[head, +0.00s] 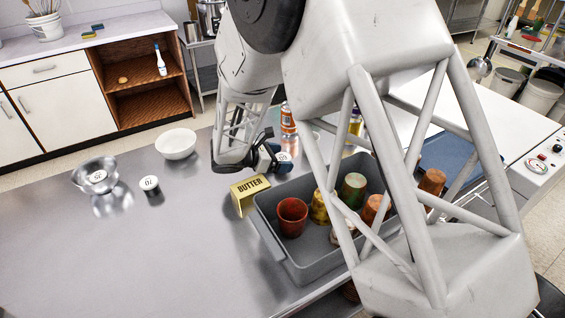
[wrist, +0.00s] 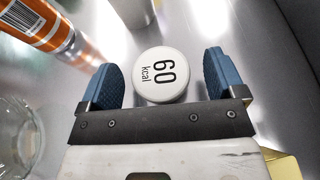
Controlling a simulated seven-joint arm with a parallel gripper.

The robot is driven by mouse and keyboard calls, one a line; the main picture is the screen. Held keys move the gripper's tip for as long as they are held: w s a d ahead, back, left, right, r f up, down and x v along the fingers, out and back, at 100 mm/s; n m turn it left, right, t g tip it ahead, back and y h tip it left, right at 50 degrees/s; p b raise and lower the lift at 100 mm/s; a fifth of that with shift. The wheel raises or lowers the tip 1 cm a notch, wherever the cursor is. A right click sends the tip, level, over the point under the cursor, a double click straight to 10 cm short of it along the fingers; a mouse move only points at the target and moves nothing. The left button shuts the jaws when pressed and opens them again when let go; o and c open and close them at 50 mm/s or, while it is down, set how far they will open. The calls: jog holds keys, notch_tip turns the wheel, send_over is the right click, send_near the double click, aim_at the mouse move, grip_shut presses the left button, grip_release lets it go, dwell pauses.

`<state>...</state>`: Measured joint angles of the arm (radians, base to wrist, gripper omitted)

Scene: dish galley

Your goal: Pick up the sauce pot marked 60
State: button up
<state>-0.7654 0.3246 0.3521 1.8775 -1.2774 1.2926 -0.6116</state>
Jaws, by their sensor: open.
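The sauce pot marked 60 (wrist: 161,76) shows in the wrist view from above, with a white round lid reading "60 kcal". It lies between the two blue finger pads of my gripper (wrist: 164,80). The gripper is open, with a gap visible on each side of the lid. In the head view, my gripper (head: 268,156) is low over the steel counter, and the pot's white lid (head: 284,157) shows just right of the fingers. The pot's body is mostly hidden there.
An orange can (wrist: 45,28) and clear glass (wrist: 18,135) stand left of the fingers. A yellow BUTTER box (head: 249,190) and grey bin (head: 283,248) of cups are close by. Another lidded pot (head: 150,185), a metal bowl (head: 103,187) and white bowl (head: 176,145) stand left.

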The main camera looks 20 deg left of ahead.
aim_at(280, 158)
dwell(0.4)
jog(key=c, duration=1)
jog(key=shift+c, duration=0.2)
notch_tip(280, 158, up, 10)
dwell(0.6)
